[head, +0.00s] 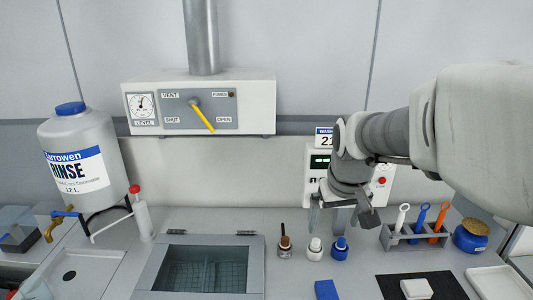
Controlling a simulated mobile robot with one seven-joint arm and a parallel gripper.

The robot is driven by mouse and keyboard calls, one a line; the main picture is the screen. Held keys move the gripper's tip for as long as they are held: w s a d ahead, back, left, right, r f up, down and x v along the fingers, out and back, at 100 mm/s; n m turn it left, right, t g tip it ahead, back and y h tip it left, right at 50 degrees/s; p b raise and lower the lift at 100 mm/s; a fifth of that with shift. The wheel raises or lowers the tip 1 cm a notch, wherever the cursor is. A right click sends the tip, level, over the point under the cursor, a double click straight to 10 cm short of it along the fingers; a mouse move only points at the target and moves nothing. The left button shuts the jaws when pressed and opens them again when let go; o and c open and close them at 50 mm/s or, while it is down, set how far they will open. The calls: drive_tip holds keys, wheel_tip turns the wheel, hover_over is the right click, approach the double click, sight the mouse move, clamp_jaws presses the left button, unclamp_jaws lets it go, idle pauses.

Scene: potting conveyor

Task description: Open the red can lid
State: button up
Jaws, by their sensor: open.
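I cannot make out a red can with a lid in the head view. A small red patch (12,294) shows at the bottom left edge, too cut off to identify. My gripper (341,216) hangs in front of the white machine with the green display, above the bench, with its fingers apart and nothing between them. It is far to the right of the red patch.
A white wash bottle (142,215) with a red cap stands beside the large rinse container (82,160). A lidded basin (150,277) is centre left. Small bottles (314,250), a tool rack (414,237) and a blue jar (470,238) stand right.

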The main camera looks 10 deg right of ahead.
drive_tip(key=w+d+f+g+p, duration=0.1)
drive_tip(key=w+d+f, duration=0.1)
drive_tip(key=d, duration=0.6)
drive_tip(key=w+d+f+g+p, duration=0.1)
drive_tip(key=w+d+f, duration=0.15)
drive_tip(key=d, duration=0.55)
drive_tip(key=m+g+p, duration=0.1)
drive_tip(key=g+p, duration=0.1)
approach(419, 287)
drive_tip(key=shift+y, duration=0.4)
drive_tip(key=f, duration=0.3)
drive_tip(key=f+p, duration=0.1)
drive_tip(key=f, duration=0.2)
drive_tip(key=f+p, duration=0.1)
drive_tip(key=f, duration=0.2)
drive_tip(key=shift+s+d+f, duration=0.15)
drive_tip(key=shift+d+f, duration=0.1)
drive_tip(key=shift+d, duration=0.1)
drive_tip(key=c, duration=1.1)
drive_tip(key=shift+r, duration=0.1)
